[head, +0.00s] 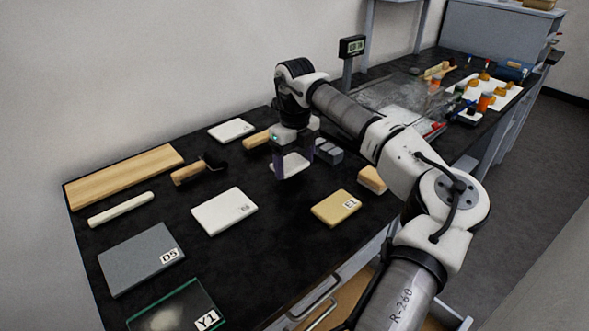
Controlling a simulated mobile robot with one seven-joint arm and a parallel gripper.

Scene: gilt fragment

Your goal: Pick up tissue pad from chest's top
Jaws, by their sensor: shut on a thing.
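My gripper (293,168) points down over the black chest top (290,230). Its two dark fingers are on either side of a white pad (290,161), probably the tissue pad, and are shut on it. The fingers and wrist hide part of this pad, and I cannot tell whether it touches the surface. Two similar white pads lie flat on the top: one (224,211) nearer and to the left with a small mark, one (231,130) farther back.
Near my gripper are grey blocks (328,152), a wooden block (372,180) and a tan pad marked E1 (334,208). A wooden board (125,175), a dark-headed brush (200,169), a white roller (121,209) and a grey slab (135,262) lie left.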

